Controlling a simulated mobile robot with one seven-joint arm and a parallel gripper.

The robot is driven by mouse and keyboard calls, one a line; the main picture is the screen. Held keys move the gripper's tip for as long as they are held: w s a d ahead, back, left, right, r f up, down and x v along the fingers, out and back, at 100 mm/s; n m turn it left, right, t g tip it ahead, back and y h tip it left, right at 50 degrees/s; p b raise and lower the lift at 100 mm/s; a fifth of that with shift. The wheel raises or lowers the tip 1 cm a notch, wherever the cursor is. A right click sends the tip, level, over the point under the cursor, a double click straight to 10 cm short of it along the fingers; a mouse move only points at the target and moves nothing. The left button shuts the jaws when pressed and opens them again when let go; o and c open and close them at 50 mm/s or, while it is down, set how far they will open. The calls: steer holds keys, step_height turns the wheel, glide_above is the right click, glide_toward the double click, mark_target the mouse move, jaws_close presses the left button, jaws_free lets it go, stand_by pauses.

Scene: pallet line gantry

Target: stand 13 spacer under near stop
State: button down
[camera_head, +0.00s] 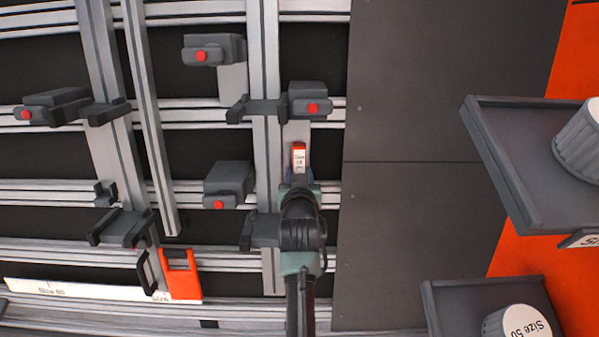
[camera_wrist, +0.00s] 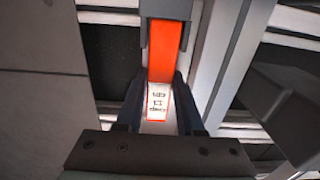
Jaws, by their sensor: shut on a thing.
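The spacer is a small orange block with a white label on one face; I read 13 on it. It shows just beyond my gripper (camera_head: 300,177) in the head view (camera_head: 299,159) and between my fingers in the wrist view (camera_wrist: 157,104). My gripper (camera_wrist: 158,82) is shut on the spacer. A grey stop with a red button (camera_head: 308,101) stands above it in the head view, over a pale upright strip (camera_head: 297,133). In the wrist view the spacer's far orange end meets a grey block (camera_wrist: 166,8); I cannot tell whether they touch.
Other grey stops with red buttons (camera_head: 213,49) (camera_head: 229,184) sit along the aluminium rails. An orange forked piece (camera_head: 182,283) lies by a white strip (camera_head: 75,289) marked Size 60. Dark trays (camera_head: 515,180) (camera_head: 440,312) hold grey cylinders at the right. A bare dark panel (camera_head: 410,220) lies between.

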steer(key=shift+c, duration=2.2)
jaws_free()
steer(key=shift+s, duration=0.1)
steer(key=p+v, duration=0.1)
steer(key=v, duration=1.1)
steer(key=shift+s+r+p, duration=0.2)
steer(key=shift+s+p, duration=0.15)
steer(key=shift+p, duration=0.05)
steer(key=w+r+t+p, duration=0.2)
steer(key=r+t, duration=0.1)
steer(key=r, duration=1.3)
steer(key=w+r+t+p, duration=0.3)
steer(key=r+t, duration=0.1)
steer(key=r, duration=1.3)
steer(key=s+r+t+p, duration=0.1)
steer(key=s+r, duration=0.3)
steer(key=r, duration=0.6)
steer(key=s+r+t+p, duration=0.2)
steer(key=s+r+t, duration=0.2)
steer(key=r, duration=0.7)
steer(key=s+r+t+p, duration=0.1)
steer(key=s+r+t, duration=0.2)
steer(key=r, duration=0.8)
steer(key=s, duration=0.2)
steer(key=shift+s+r, duration=0.2)
steer(key=shift+s, duration=0.15)
